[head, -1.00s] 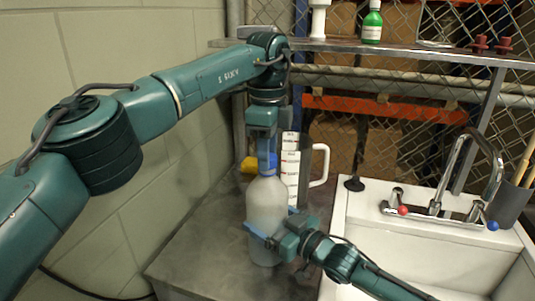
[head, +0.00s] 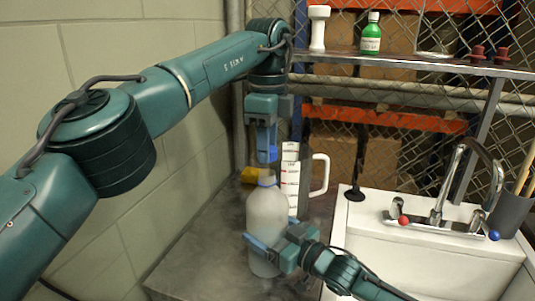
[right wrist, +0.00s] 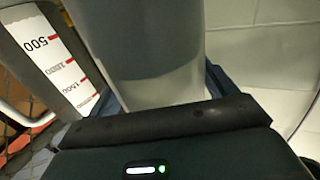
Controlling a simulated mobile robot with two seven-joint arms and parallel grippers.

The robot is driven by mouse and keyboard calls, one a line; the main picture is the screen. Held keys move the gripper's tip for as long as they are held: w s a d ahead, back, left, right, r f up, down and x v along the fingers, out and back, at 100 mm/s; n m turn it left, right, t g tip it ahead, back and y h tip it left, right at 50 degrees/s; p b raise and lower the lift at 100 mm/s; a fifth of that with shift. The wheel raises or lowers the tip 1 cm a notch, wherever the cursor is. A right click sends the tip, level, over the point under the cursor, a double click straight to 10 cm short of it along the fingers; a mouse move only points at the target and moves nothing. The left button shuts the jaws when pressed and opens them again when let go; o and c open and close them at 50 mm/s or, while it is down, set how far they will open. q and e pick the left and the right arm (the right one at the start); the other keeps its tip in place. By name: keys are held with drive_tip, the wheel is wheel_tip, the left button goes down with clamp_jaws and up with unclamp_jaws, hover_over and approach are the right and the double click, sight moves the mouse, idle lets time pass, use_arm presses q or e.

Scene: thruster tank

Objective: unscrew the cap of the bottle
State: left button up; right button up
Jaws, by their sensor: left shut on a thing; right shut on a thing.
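The bottle (head: 266,215) is pale grey and stands upright on the grey counter left of the sink. It fills the upper middle of the right wrist view (right wrist: 150,50). My right gripper (head: 265,248) is shut around its lower body. My left gripper (head: 267,146) points down above the bottle, shut on the blue cap (head: 267,156). The cap sits at its fingertips, just above the bare pale neck, and looks clear of it. The left fingers partly hide the cap.
A measuring jug (head: 291,180) with a white handle stands close behind the bottle. A yellow object (head: 249,175) lies behind to the left. The white sink (head: 425,245) with its tap (head: 437,215) is at right. A shelf (head: 420,65) crosses above, holding a green bottle (head: 371,38).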

drive_tip(key=o, duration=1.8)
drive_tip(key=shift+c, duration=0.2)
